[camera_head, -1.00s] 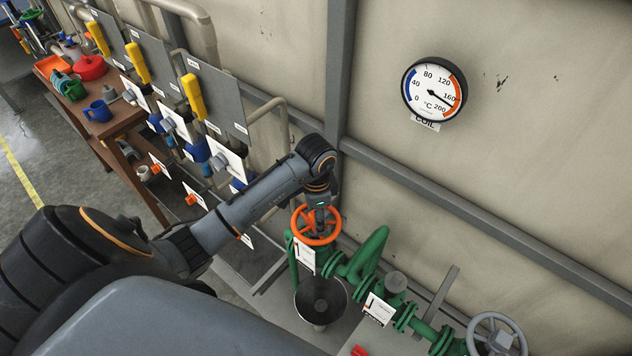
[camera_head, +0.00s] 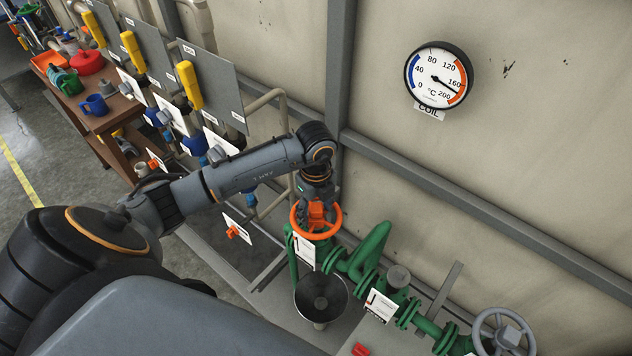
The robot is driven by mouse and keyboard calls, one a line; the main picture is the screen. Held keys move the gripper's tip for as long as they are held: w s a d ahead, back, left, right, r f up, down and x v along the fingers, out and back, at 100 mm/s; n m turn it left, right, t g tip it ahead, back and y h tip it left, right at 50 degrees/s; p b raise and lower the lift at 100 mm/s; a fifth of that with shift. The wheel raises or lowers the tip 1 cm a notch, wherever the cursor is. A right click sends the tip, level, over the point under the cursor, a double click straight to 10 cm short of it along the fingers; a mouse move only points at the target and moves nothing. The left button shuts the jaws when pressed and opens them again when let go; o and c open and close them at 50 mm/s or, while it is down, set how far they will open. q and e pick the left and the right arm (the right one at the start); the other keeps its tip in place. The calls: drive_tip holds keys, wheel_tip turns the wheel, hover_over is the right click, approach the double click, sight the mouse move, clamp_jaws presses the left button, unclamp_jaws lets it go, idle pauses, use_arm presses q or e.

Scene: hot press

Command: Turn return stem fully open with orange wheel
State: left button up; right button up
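The orange wheel (camera_head: 337,222) sits on top of the green valve and pipework (camera_head: 352,262) near the wall. My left arm comes in from the left and bends down over the wheel. My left gripper (camera_head: 316,212) points down at the wheel's hub. Its fingers are small and partly hidden against the orange hub, so I cannot tell whether they are open or shut. The stem under the wheel is hidden. My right gripper does not show.
A round dial gauge (camera_head: 438,76) labelled COIL hangs on the wall. A grey handwheel (camera_head: 501,334) is at lower right. A dark funnel (camera_head: 320,297) stands below the orange wheel. Panels with yellow levers (camera_head: 189,84) and a wooden bench (camera_head: 116,143) are at left.

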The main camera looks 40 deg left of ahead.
use_arm(q)
drive_tip(key=c, duration=0.6)
drive_tip(key=shift+d+r+n+p, duration=0.1)
drive_tip(key=shift+r+n+p, duration=0.1)
drive_tip(key=shift+n+p, duration=0.8)
drive_tip(key=n+p, duration=0.1)
drive_tip(key=n, duration=0.2)
drive_tip(key=shift+n, duration=0.3)
drive_tip(key=shift+f+n, duration=0.2)
drive_tip(key=shift+n, duration=0.6)
